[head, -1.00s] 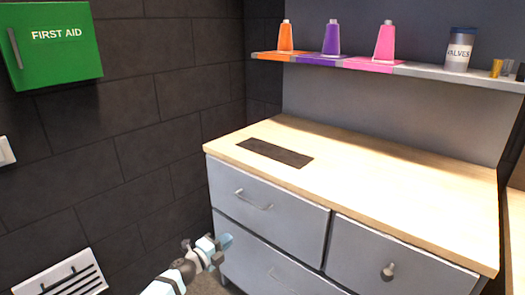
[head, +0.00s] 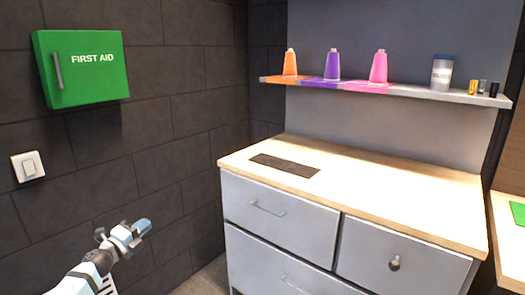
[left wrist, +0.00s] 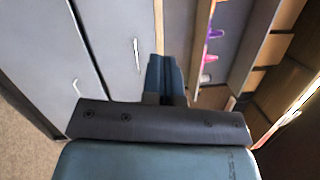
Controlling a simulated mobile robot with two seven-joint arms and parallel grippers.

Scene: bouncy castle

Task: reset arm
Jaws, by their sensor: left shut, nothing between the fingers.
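My left gripper (head: 142,227) is at the lower left in the head view, in front of the dark block wall and to the left of the drawer cabinet. It is shut and holds nothing. In the left wrist view its closed fingers (left wrist: 165,78) point toward the cabinet and shelf, which appear turned on their side. My right gripper shows in neither view.
A grey drawer cabinet (head: 280,232) with a pale wooden top (head: 390,195) stands at centre right; its drawers look closed. A shelf (head: 415,92) above holds orange, purple and pink bottles and a jar. A green first aid box (head: 85,85) and a switch (head: 28,167) are on the left wall.

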